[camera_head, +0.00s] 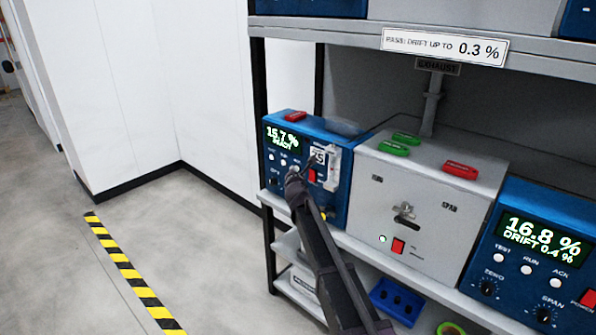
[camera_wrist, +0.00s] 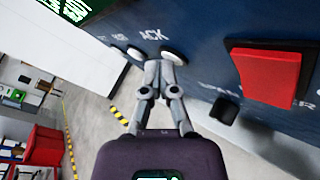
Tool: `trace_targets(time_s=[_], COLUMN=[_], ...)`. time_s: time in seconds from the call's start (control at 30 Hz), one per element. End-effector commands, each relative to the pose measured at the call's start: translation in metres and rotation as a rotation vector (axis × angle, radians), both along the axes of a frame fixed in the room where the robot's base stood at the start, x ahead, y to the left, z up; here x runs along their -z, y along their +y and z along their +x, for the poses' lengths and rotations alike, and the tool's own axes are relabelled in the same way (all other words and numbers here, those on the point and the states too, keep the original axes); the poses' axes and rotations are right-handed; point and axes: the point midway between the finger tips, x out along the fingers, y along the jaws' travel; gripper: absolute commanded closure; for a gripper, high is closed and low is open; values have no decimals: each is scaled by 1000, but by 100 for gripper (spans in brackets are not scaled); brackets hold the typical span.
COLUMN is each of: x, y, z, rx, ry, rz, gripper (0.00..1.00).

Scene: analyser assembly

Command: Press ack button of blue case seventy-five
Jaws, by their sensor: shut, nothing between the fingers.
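The left blue case (camera_head: 338,210) stands on the shelf, its lit display (camera_head: 283,139) reading 15.7 % READY. Its number plate (camera_head: 318,157) is too small and partly covered to read surely. My gripper (camera_head: 292,173) is in front of this case's button row, fingers shut and empty. In the wrist view the white round ACK button (camera_wrist: 174,56) sits under the ACK print, and my fingertips (camera_wrist: 166,66) overlap its lower left edge. I cannot tell whether they touch it. In the head view my gripper hides this button, at least partly.
A red power switch (camera_wrist: 268,77) is right of the ACK button. A grey box (camera_head: 425,215) with red and green tags stands beside the case. Another blue case (camera_head: 500,250) at right reads 16.8 % DRIFT 0.4 %. The floor at left (camera_head: 150,225) is clear.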

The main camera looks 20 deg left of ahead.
Motion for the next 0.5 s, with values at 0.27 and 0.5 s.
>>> trace_targets(time_s=[0.27,0.5], x=[0,0], y=[-1,1], z=[1,-4], rx=[1,1], ry=[1,1], rz=[0,1], gripper=[100,100])
